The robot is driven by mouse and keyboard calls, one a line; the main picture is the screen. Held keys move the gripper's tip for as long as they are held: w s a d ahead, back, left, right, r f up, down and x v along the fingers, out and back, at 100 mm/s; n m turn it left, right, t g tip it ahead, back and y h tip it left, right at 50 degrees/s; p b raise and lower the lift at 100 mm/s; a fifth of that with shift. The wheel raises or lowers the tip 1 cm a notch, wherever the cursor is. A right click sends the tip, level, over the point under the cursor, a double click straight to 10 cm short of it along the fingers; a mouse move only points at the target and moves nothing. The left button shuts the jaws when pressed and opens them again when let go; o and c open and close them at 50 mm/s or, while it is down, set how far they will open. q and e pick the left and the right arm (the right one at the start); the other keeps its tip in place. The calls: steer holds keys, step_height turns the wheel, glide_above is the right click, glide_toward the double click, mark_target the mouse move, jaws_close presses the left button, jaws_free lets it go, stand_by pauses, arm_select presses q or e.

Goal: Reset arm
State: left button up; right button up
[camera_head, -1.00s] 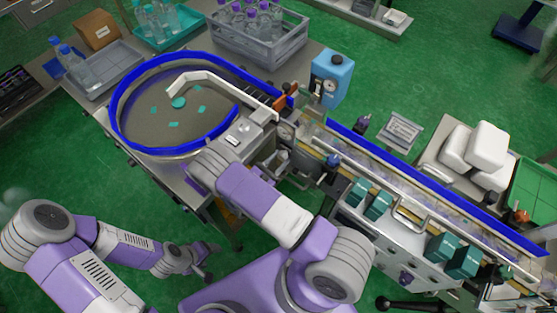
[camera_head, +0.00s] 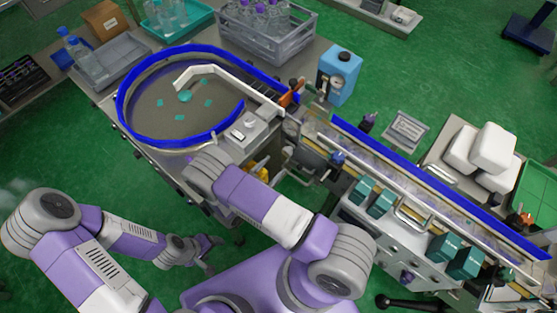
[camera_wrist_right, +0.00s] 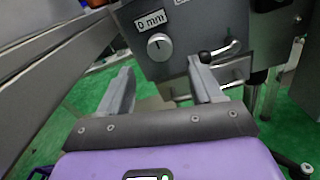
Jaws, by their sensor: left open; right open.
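My left arm is bent low at the left of the head view, and its open, empty gripper (camera_head: 208,256) hangs over the green floor, apart from the machine. My right arm reaches up over the front of the machine beside the round turntable (camera_head: 150,115). My right gripper (camera_wrist_right: 165,92) is open and empty in the right wrist view. In the head view I cannot make out the right fingers.
A long conveyor (camera_head: 440,190) with a blue rail runs to the lower right. A blue tank (camera_head: 340,78) stands behind it. A grey crate of bottles (camera_head: 268,45) and a teal tray (camera_head: 180,35) stand at the back. Open green floor lies at left.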

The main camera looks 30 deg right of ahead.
steer(key=shift+s+a, duration=0.2)
steer(key=shift+a, duration=0.3)
step_height(320, 180, down, 11)
steer(key=a+m+g+y, duration=0.1)
steer(key=m+g+y, duration=0.1)
steer(key=m+y, duration=1)
steer(key=s+a+r+m+g+y, duration=0.2)
steer(key=s+a+m+y, duration=0.1)
steer(key=s+m+y, duration=0.1)
steer(key=s+a+r+m+g+y, duration=0.1)
steer(key=s+a+m+g+y, duration=0.1)
steer(key=s+a+m+y, duration=0.2)
steer(key=s+m, duration=0.3)
steer(key=s, duration=0.2)
steer(key=shift+a+r+g+y, duration=0.3)
steer(key=shift+r+y, duration=0.05)
steer(key=shift+y, duration=0.05)
